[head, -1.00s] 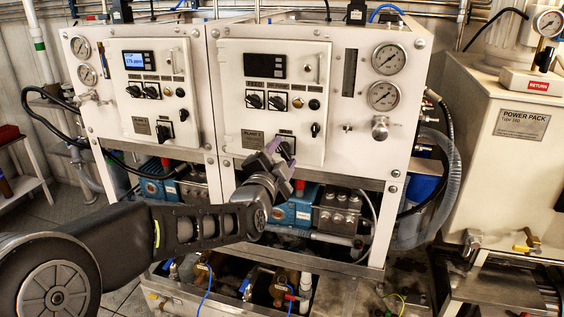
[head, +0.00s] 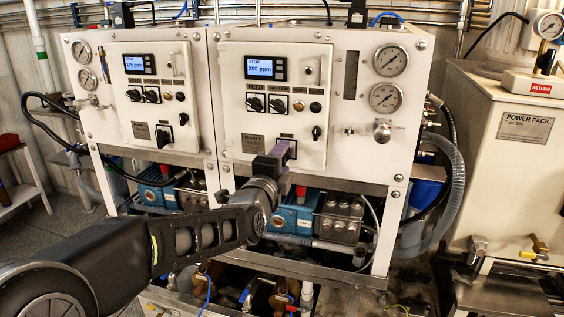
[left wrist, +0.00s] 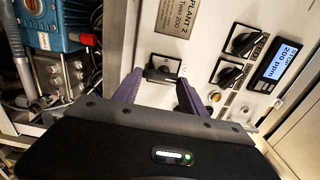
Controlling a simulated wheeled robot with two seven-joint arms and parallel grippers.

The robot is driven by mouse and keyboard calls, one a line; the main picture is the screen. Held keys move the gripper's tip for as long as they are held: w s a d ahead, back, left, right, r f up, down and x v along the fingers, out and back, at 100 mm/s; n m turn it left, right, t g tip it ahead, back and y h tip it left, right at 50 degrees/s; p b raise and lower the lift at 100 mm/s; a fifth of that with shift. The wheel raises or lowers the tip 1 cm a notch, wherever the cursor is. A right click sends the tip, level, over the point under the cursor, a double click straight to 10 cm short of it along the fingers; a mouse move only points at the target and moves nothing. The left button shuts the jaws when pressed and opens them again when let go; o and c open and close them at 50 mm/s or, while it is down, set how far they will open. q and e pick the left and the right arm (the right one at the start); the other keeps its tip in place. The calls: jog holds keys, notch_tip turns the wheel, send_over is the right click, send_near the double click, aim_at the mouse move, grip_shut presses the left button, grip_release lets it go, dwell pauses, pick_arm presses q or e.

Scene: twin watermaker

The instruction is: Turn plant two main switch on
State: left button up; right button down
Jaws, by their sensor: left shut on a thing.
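The plant two panel (head: 232,118) is the right of two white panels in the head view. Its display (head: 265,68) is lit and reads STOP with a ppm figure; it also shows lit in the left wrist view (left wrist: 289,60). The black main switch (left wrist: 160,73) sits on a pale plate beside the PLANT 2 label (left wrist: 168,44). My left gripper (head: 281,153) is at the panel's lower part, its purple fingers (left wrist: 158,88) on either side of the switch knob and shut on it. In the head view the gripper mostly hides the switch. My right gripper is not in view.
The left panel (head: 118,100) has its own lit display and switches. Two black selector knobs (head: 266,104) sit above the main switch. Gauges (head: 390,61) are at the upper right. Pumps and hoses (head: 292,215) fill the frame below. A power pack cabinet (head: 525,150) stands at right.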

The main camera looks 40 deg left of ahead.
pick_arm(q)
jog(key=o, duration=1.4)
jog(key=shift+c, duration=0.2)
jog(key=b+v, duration=0.1)
jog(key=v, duration=0.7)
jog(key=shift+w, duration=0.1)
